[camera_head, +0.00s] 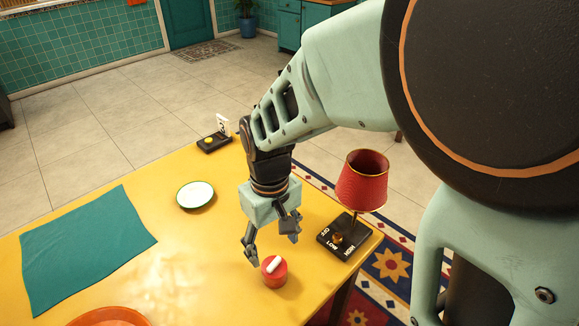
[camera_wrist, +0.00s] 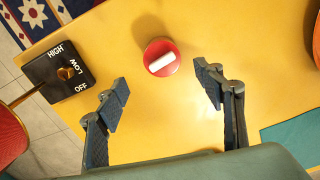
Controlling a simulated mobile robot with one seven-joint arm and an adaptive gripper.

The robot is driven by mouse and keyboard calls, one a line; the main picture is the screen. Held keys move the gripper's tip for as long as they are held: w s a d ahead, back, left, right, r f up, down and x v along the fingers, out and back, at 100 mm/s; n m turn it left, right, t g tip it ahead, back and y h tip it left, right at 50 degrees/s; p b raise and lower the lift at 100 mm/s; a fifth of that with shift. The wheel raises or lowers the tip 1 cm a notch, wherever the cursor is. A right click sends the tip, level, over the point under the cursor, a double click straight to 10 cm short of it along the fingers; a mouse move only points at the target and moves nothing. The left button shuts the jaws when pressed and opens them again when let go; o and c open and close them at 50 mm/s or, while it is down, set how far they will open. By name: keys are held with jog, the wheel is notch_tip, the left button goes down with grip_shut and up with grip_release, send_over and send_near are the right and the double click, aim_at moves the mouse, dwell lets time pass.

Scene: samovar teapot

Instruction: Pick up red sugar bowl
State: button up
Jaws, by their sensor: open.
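The red sugar bowl (camera_head: 274,275) is small and round, with a white bar across its top. It stands on the yellow table in front of my gripper in the head view. In the wrist view the red sugar bowl (camera_wrist: 161,57) is at upper middle, beyond the fingertips and roughly between their lines. My gripper (camera_head: 271,241) is open and empty, pointing down above the table. Its two dark fingers also show spread in the wrist view, with my gripper (camera_wrist: 162,90) not touching the bowl.
A red lamp (camera_head: 362,180) on a black OFF/LOW/HIGH base (camera_head: 343,237) stands close right of the bowl, near the table edge. A white plate (camera_head: 195,195), teal cloth (camera_head: 85,247), orange dish (camera_head: 110,318) and small black device (camera_head: 214,142) are also on the table (camera_head: 205,262).

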aim_at(275, 267)
jog(key=f, duration=0.3)
jog(key=f+b, duration=0.1)
jog(key=f, duration=0.3)
jog(key=f+b, duration=0.1)
jog(key=f, duration=0.2)
jog(key=shift+s+f, duration=0.15)
jog(key=shift+s, duration=0.1)
jog(key=shift+c, duration=0.5)
grip_shut()
